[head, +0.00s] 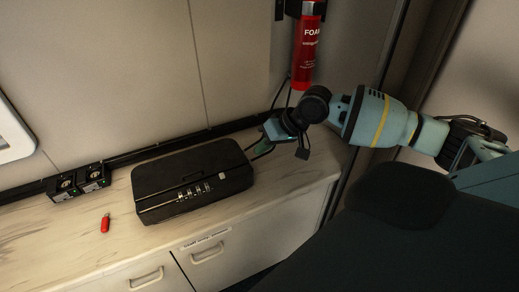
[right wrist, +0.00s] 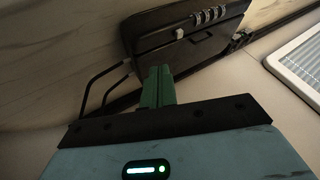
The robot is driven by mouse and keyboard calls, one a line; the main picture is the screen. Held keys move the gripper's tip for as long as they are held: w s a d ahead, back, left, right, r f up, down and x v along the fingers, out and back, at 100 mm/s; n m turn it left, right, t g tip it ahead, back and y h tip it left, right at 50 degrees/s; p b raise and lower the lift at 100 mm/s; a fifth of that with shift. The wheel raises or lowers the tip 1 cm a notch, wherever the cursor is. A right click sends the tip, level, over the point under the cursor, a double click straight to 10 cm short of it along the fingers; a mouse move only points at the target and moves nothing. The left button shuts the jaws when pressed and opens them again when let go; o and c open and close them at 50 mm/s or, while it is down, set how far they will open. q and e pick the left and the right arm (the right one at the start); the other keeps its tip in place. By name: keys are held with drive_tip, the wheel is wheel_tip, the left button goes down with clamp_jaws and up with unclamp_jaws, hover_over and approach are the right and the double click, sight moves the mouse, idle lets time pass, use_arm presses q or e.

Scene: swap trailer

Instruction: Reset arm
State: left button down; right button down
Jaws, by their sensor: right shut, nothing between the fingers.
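My right arm comes in from the right in the head view, and its teal gripper (head: 266,132) is over the right part of the counter, beside the black case. In the right wrist view the green fingers (right wrist: 158,86) of this gripper are together, with nothing between them. They point toward the case, which also shows in the right wrist view (right wrist: 165,40). I cannot tell the exact gap between fingers and case. My left gripper is in neither view.
The closed black case (head: 190,180) with number dials lies on the marbled counter (head: 60,240). A red object (head: 105,223) and black sockets (head: 78,182) are to its left. A red foam extinguisher (head: 307,50) hangs on the wall above my right arm. Drawers (head: 210,255) are below.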

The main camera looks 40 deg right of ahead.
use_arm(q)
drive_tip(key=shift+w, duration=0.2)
